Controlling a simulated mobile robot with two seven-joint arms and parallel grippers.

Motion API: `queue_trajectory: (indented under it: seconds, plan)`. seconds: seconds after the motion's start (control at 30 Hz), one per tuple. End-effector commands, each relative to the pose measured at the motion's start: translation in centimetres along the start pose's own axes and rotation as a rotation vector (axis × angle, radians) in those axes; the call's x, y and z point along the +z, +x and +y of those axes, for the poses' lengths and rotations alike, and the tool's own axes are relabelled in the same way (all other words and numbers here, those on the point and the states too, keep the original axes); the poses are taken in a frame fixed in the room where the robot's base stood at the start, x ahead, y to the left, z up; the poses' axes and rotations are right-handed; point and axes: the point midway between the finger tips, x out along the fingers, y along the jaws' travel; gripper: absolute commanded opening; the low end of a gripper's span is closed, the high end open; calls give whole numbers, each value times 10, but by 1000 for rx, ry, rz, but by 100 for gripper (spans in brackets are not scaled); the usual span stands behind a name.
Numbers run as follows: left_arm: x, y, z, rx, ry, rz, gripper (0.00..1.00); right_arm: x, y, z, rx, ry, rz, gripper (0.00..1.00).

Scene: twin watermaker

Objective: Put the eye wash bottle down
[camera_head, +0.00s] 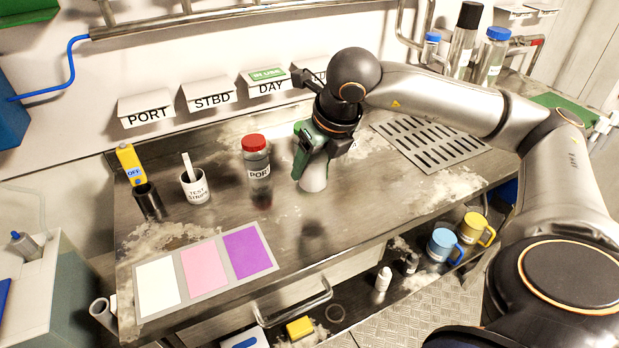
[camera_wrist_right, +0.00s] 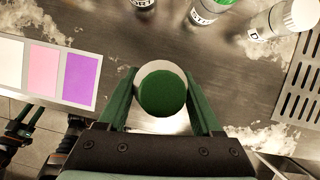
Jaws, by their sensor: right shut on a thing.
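The eye wash bottle is white with a green cap. In the right wrist view the bottle (camera_wrist_right: 163,90) stands between the two fingers of my right gripper (camera_wrist_right: 163,100), which is shut on it. In the head view my right gripper (camera_head: 312,150) points down over the bench, and the white lower part of the bottle (camera_head: 314,180) shows below it, upright.
A red-capped PORT bottle (camera_head: 258,165) stands just left of my right gripper. A test strips cup (camera_head: 195,188), a dark holder (camera_head: 148,202) and a three-colour card (camera_head: 205,268) lie further left. A slotted drain plate (camera_head: 428,142) is right. The front middle of the bench is clear.

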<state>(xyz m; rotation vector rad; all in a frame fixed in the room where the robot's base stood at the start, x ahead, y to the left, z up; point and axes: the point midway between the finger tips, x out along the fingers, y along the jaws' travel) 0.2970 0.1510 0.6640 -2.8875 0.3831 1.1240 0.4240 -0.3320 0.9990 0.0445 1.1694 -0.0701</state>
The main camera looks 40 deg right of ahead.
Motion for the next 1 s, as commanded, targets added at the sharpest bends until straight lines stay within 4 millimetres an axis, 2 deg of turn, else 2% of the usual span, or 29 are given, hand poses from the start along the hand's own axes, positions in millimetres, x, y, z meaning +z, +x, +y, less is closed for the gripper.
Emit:
queue_trajectory:
  seconds: [0.1,0.37,0.53,0.97,1.0]
  plan:
    - [0,0,0,0,0,-1,50,5,20,-7,0,2,-1,0]
    - [2,-1,0,-1,0,-4,50,10,43,-14,1,1,0,0]
    - [1,-3,-1,-2,0,-4,50,0,65,-14,1,1,0,0]
    - [9,1,-2,-4,-2,-12,50,-3,74,-14,2,2,-2,0]
    - [9,1,-1,-3,-2,-13,50,-4,74,-14,1,2,-1,67]
